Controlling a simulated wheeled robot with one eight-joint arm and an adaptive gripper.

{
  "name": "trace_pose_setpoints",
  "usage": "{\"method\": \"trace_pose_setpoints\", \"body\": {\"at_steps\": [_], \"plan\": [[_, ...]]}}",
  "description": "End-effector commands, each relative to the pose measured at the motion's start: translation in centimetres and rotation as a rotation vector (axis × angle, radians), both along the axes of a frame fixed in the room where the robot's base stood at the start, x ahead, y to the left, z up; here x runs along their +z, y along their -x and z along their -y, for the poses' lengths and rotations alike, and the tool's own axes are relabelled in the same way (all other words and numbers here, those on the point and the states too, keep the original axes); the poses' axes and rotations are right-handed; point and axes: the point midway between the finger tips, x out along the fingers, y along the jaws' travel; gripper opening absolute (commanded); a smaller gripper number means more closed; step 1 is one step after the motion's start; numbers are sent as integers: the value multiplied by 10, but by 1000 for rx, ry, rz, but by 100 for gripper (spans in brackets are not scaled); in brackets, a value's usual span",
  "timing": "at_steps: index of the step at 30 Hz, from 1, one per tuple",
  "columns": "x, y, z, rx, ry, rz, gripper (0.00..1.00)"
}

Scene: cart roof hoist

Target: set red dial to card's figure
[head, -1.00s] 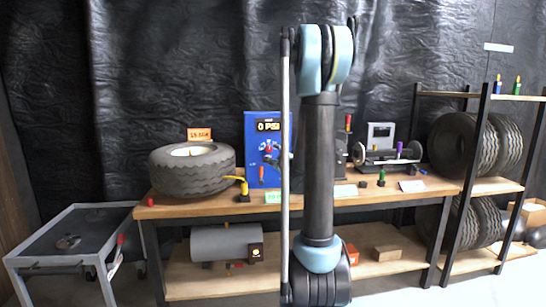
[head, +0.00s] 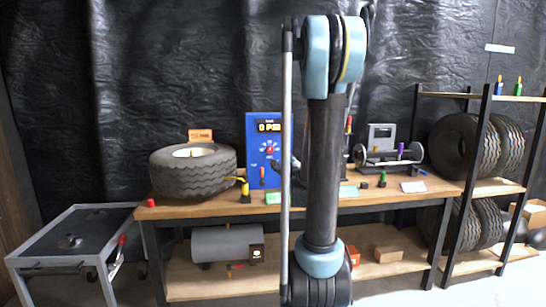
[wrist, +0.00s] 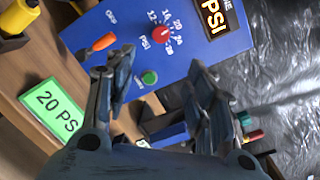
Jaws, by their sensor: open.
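The red dial (wrist: 162,35) is on a blue panel (wrist: 200,50) in the wrist view, ringed by figures including 12, 16, 20, 24 and 28. Its pointer is too small to read surely. In the head view the dial (head: 270,150) shows clear on the panel (head: 256,132), whose display begins "0 PS". A green card (wrist: 58,112) reads "20 PS" with its end cut off; it also shows in the head view (head: 273,198). My gripper (wrist: 165,85) is open and empty, its fingers apart from the dial and pointing toward the panel.
An orange lever (wrist: 103,42) and a green button (wrist: 149,77) flank the dial. A tyre (head: 190,172) lies left of the panel on the bench. A yellow-and-black tool (head: 244,188) stands before it. A grey cart (head: 70,240) stands at left.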

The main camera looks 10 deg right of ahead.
Motion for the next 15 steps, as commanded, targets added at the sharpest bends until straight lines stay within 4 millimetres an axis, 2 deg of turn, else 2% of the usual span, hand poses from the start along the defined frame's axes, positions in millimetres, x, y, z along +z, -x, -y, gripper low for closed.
{"method": "trace_pose_setpoints", "body": {"at_steps": [5,15], "plan": [[0,-14,-1,0,-7,-1,50],[0,-66,-7,0,-5,-1,50]]}}
